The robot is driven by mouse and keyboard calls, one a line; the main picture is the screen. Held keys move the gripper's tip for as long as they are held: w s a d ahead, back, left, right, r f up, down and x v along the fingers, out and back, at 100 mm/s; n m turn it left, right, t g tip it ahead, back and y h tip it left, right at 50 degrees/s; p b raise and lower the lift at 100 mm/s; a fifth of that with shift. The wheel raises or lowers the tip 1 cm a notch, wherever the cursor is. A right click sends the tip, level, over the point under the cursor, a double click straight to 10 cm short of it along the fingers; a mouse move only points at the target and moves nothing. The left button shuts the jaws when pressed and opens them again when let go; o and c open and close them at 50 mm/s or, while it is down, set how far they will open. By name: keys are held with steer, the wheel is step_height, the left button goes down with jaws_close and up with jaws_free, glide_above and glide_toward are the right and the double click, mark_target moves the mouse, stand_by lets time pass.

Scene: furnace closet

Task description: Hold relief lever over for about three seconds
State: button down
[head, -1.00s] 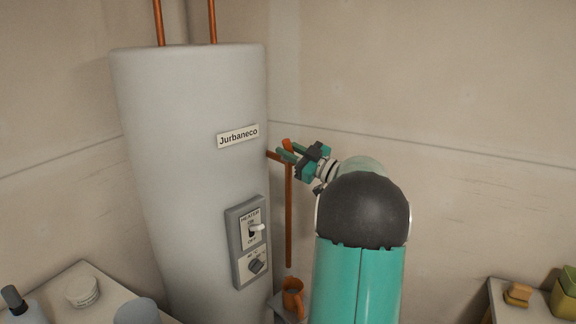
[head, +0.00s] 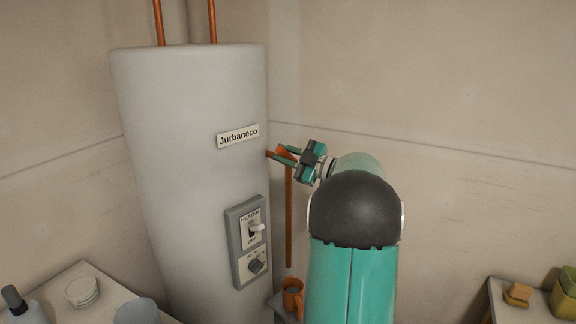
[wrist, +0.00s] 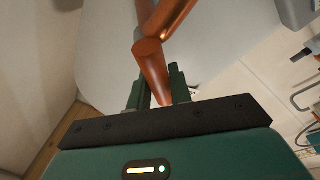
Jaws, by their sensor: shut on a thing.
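The orange relief lever (head: 282,150) is on the right side of the grey water heater tank (head: 190,150), where a short copper stub meets a vertical discharge pipe (head: 289,220). My gripper (head: 287,154) reaches it from the right, with its green fingers shut on the lever. The lever lies tilted over toward the tank, low beside the stub. In the wrist view the copper-coloured lever (wrist: 152,68) stands between the two fingers (wrist: 158,84). Its gripped end is partly hidden by the gripper body.
An orange mug (head: 292,299) stands below the pipe's open end. A control panel (head: 248,240) with a switch and knob is on the tank. Shelves with small items are at lower left (head: 85,268) and lower right (head: 492,310). The right wall side is clear.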

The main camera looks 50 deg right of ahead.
steer(key=shift+s+d, duration=0.15)
steer(key=shift+d, duration=0.1)
